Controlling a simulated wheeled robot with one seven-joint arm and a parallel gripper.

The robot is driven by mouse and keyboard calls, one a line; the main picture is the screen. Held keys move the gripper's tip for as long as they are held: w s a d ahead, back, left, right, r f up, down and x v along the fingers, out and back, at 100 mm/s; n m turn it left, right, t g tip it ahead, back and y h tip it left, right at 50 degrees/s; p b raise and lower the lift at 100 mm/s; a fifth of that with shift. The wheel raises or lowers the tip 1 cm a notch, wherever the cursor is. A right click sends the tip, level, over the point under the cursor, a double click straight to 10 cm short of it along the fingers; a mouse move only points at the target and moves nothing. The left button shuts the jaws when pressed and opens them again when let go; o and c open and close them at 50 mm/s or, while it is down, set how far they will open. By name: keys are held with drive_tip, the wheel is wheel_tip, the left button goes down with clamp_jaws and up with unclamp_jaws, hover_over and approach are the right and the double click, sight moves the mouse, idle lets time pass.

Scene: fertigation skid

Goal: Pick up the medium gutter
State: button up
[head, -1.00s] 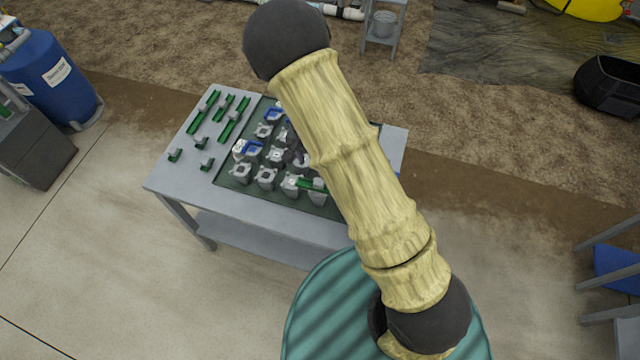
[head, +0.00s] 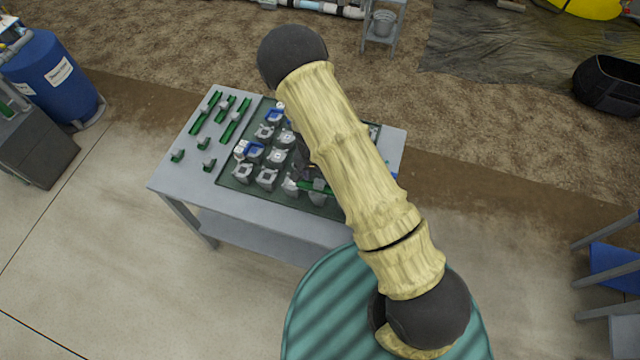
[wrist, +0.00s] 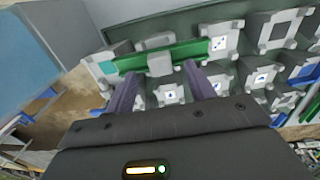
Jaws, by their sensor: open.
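A green gutter (wrist: 190,51) with a grey block around its middle lies across grey blocks in the wrist view. Its green length also shows beside my arm in the head view (head: 316,187). My gripper (wrist: 162,73) is open, its two purple-grey fingers apart and pointing at the gutter, one toward each side of the grey middle block. Other green gutters lie on the left of the table, including a long one (head: 236,120) and a short one (head: 177,155).
The grey table (head: 180,184) carries a dark green mat (head: 228,180) with several grey blocks in rows, some with blue parts. Blocks stand close around the gutter. A blue barrel (head: 50,80) stands at the left. Floor in front of the table is clear.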

drive_tip(key=shift+f, duration=0.85)
drive_tip(key=c, duration=1.1)
